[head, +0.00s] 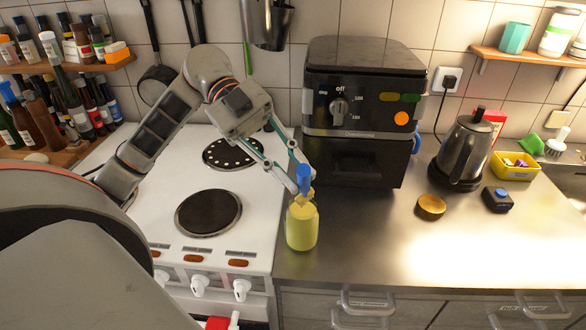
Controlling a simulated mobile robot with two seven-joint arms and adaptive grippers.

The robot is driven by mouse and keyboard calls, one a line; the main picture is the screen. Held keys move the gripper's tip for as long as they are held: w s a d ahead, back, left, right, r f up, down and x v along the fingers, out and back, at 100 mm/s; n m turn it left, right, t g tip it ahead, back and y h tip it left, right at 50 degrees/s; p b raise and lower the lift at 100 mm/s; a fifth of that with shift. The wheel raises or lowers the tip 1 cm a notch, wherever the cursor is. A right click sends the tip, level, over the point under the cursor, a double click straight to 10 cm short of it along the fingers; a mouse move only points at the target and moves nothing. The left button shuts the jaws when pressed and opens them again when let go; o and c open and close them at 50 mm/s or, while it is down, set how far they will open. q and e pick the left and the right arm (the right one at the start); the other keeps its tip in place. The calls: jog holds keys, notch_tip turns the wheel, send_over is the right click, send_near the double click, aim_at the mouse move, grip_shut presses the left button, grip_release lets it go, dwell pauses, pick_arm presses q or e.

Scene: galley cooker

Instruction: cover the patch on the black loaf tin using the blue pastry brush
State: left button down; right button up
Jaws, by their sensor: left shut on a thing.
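The blue pastry brush (303,176) is upright in my left gripper (300,188), at the mouth of a jar of yellow stuff (301,228). My left gripper is shut on the brush, just above the jar, which stands on the steel worktop by the cooker's right edge. The brush's lower end is at the jar's opening; I cannot tell how deep it reaches. I see no black loaf tin and no patch on one in the head view. My right gripper is not in view.
A black air fryer (355,165) stands close behind the jar. A white cooker (255,225) with dark hotplates is to the left. A gold lid (431,206), a kettle (465,150), a small dark box (497,199) and a yellow tub (512,172) stand right. The front worktop is clear.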

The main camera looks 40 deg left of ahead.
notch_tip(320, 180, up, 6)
jog(key=p, duration=0.5)
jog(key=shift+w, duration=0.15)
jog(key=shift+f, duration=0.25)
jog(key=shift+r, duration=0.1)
dwell(0.5)
